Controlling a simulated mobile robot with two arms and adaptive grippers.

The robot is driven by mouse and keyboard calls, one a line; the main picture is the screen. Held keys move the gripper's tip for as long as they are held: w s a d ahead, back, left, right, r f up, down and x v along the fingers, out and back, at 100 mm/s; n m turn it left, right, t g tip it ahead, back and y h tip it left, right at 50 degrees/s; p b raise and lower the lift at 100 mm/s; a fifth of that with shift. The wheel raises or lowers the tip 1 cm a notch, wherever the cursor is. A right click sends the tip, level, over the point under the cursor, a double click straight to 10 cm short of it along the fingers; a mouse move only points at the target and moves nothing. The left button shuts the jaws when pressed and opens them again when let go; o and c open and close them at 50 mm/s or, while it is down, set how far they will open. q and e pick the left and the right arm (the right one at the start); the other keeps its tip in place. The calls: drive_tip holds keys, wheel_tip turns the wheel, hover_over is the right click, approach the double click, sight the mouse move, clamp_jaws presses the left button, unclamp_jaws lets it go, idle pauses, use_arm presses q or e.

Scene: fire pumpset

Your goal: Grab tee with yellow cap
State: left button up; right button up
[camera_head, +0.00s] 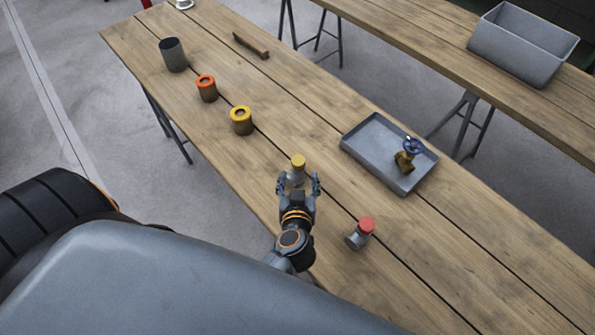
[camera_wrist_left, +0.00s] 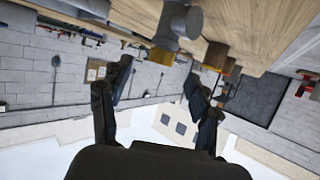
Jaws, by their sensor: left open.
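The tee with the yellow cap is a grey pipe fitting (camera_head: 296,177) upright on the wooden table, with its yellow cap (camera_head: 298,160) on top. My left gripper (camera_head: 298,184) is open at the tee's near side, one finger towards each side of it. In the wrist view, which is upside down, the grey tee (camera_wrist_left: 181,22) hangs from the top with its yellow cap (camera_wrist_left: 161,57) just beyond the open left fingertips (camera_wrist_left: 158,78). I cannot tell whether the fingers touch it. My right gripper is not in view.
A red-capped fitting (camera_head: 361,233) stands to the right on the table (camera_head: 270,90). A grey tray (camera_head: 378,160) holds a brass valve with a blue handwheel (camera_head: 409,152). Yellow-topped (camera_head: 241,121) and orange-topped (camera_head: 206,88) cylinders and a grey cup (camera_head: 173,54) stand further back left.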

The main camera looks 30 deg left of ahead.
sight(298, 166)
use_arm(q)
drive_tip(key=x, duration=0.7)
drive_tip(key=shift+w+a, duration=0.3)
drive_tip(key=shift+a, duration=0.05)
drive_tip(key=shift+s, duration=0.1)
drive_tip(key=shift+r, duration=0.1)
clamp_jaws()
